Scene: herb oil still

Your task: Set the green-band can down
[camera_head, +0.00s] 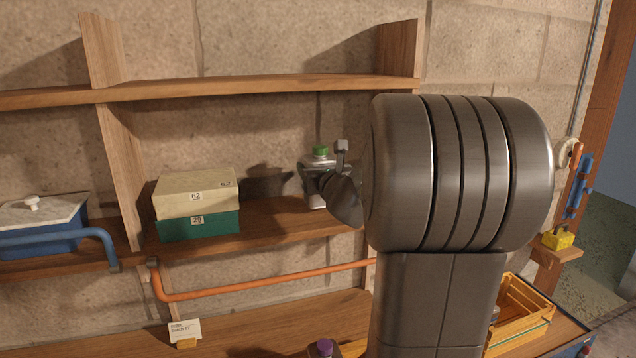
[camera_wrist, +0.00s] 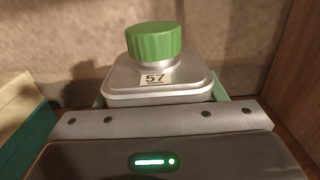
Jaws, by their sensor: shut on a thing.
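The can is silver-grey with a green screw cap and a tag reading 57; it shows in the head view (camera_head: 314,197) and in the wrist view (camera_wrist: 158,86). It is upright. My gripper (camera_head: 322,178) is shut on the can at the middle shelf (camera_head: 270,222), right of the stacked boxes. The can's lower part is hidden in the wrist view, and I cannot tell whether its base touches the shelf. Bits of green show at both sides of the can in the wrist view, partly covered by my gripper.
A cream box (camera_head: 195,193) sits on a green box (camera_head: 200,222), left of the can. An orange rail (camera_head: 260,285) runs below the shelf front. A shelf board (camera_head: 250,87) lies above. A yellow crate (camera_head: 520,310) stands lower right. Shelf between boxes and can looks clear.

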